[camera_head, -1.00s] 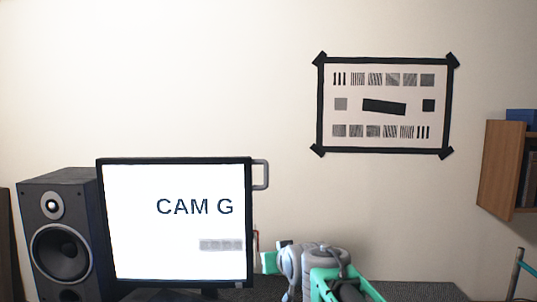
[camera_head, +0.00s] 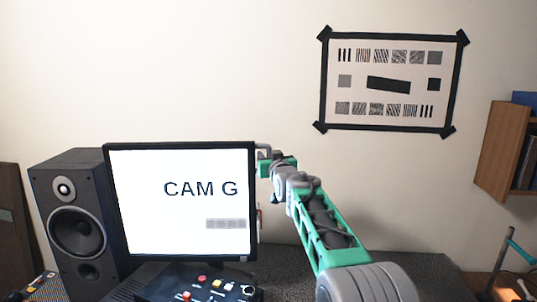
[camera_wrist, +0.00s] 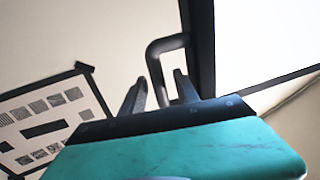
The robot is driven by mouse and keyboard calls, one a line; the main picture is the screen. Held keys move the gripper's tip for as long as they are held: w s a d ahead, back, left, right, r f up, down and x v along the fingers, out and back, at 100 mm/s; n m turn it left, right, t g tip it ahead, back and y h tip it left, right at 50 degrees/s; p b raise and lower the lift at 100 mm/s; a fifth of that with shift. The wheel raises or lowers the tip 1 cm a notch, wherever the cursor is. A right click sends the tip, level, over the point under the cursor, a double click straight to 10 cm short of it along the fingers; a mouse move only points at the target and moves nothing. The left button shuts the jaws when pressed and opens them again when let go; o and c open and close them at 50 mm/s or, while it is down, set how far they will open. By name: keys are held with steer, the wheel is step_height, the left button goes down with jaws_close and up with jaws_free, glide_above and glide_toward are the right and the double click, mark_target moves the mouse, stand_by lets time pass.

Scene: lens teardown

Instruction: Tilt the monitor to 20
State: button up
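The monitor (camera_head: 180,235) has a black frame and a bright white screen reading "CAM G"; it looks close to upright. A grey handle (camera_head: 262,146) sticks out from the upper right of its frame, partly hidden by my gripper (camera_head: 266,162). In the wrist view, the handle (camera_wrist: 155,70) is a bent bar joined to the dark monitor edge (camera_wrist: 203,50). My gripper (camera_wrist: 160,92) has its two fingers apart, one on each side of the handle's bar. Gaps show beside the bar, but I cannot tell whether either finger touches it.
A black speaker (camera_head: 72,215) stands left of the monitor. A control box with coloured buttons (camera_head: 205,287) sits in front of it. A framed test chart (camera_head: 390,85) hangs on the wall, and a wooden shelf (camera_head: 500,150) is at the right. The wall space between is clear.

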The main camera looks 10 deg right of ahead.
jaws_close()
stand_by(1.4)
